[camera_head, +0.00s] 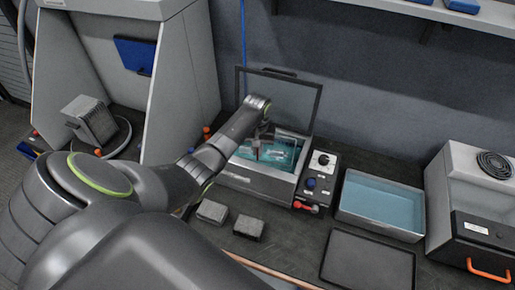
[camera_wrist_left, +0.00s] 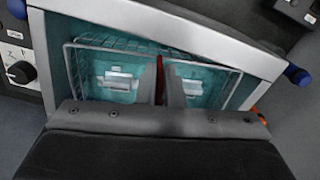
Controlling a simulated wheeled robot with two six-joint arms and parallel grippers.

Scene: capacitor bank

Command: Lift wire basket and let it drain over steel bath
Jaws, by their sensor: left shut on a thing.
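The steel bath (camera_head: 250,181) stands open at the centre of the bench, with teal liquid inside and its lid raised behind it. It also shows in the left wrist view (camera_wrist_left: 200,28). The wire basket (camera_wrist_left: 130,44) sits down in the bath and holds two pale metal parts (camera_wrist_left: 118,79). A red strip (camera_wrist_left: 159,75) runs up its middle. My left gripper (camera_head: 262,138) reaches down into the bath from the left and is shut on the basket. My right gripper is not in view.
A control panel (camera_head: 315,182) with knobs adjoins the bath's right side. Further right are a tray of pale blue liquid (camera_head: 380,203) and a dark flat tray (camera_head: 368,265). Two grey blocks (camera_head: 212,212) lie in front. The raised lid (camera_head: 290,95) stands behind the bath.

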